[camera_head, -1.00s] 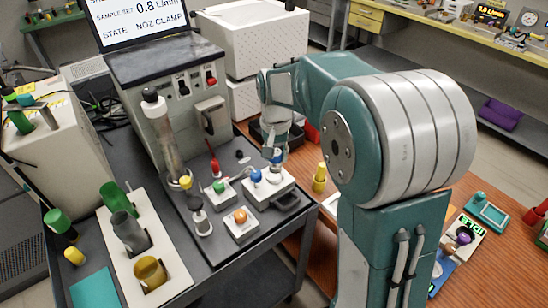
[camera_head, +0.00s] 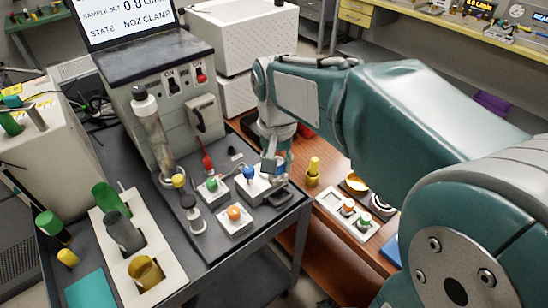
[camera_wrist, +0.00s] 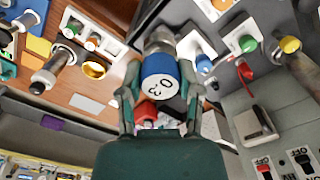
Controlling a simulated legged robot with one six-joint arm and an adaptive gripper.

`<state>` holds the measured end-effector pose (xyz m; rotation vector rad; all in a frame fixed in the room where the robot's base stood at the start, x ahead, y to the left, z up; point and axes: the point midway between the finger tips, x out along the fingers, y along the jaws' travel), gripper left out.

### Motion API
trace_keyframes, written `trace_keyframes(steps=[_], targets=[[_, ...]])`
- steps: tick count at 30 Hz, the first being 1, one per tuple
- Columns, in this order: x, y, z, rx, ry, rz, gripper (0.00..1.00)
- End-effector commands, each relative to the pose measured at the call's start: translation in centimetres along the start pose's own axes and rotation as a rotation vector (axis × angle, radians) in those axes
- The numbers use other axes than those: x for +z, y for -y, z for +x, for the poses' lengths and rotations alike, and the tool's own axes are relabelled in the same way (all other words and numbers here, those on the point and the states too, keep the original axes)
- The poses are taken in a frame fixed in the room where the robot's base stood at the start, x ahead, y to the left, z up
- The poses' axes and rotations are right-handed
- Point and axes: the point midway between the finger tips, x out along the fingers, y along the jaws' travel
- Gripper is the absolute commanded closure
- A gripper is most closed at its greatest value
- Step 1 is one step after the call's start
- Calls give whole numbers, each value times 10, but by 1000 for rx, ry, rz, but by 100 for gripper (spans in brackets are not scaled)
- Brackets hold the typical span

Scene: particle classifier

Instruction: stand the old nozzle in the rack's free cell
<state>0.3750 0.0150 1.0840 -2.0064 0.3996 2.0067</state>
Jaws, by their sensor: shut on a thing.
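My gripper (camera_head: 274,165) is shut on the old nozzle, a short cylinder with a blue band and a white end marked 0.3 (camera_wrist: 160,86). In the wrist view the nozzle sits between both fingers; its far end is hidden. In the head view my gripper is above the right side of the dark cart, and little of the nozzle shows. The white rack (camera_head: 334,206) lies on the wooden bench to the right of my gripper. It holds an orange-topped nozzle (camera_head: 348,206) and a green-topped one (camera_head: 365,219). The rack's left part looks empty.
White blocks with green (camera_head: 212,185), blue (camera_head: 250,172) and orange (camera_head: 235,212) knobs stand on the cart by my gripper.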

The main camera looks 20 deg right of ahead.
Motion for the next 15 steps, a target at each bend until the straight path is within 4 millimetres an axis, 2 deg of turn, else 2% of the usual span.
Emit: trace_keyframes(steps=[5, 15], targets=[[0, -7, 5, 1, 2, 4, 100], [-22, -60, 58, -3, 5, 7, 100]])
